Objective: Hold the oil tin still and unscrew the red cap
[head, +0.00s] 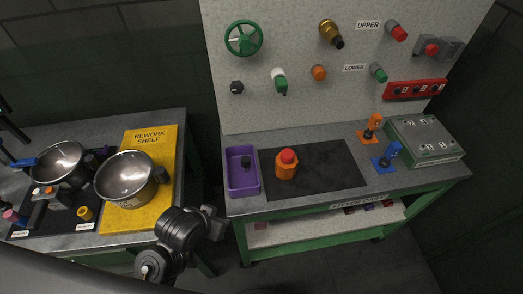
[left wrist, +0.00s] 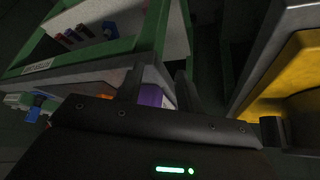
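The oil tin (head: 287,170) is orange and stands upright on a dark mat on the workbench in the head view. Its red cap (head: 288,156) sits on top. My left gripper (head: 215,222) is in front of the gap between the two tables, low and to the left of the tin, and touches nothing that I can see. In the left wrist view its two fingers (left wrist: 158,80) are spread apart with nothing held between them. An orange patch shows at the left there, but I cannot tell whether it is the tin. My right gripper is not in view.
A purple tray (head: 242,190) with a dark item stands left of the dark mat (head: 335,178). Orange and blue stands and a grey-green box (head: 424,139) are at the right. A pegboard rises behind. The left table holds metal bowls and a yellow rework shelf (head: 163,142).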

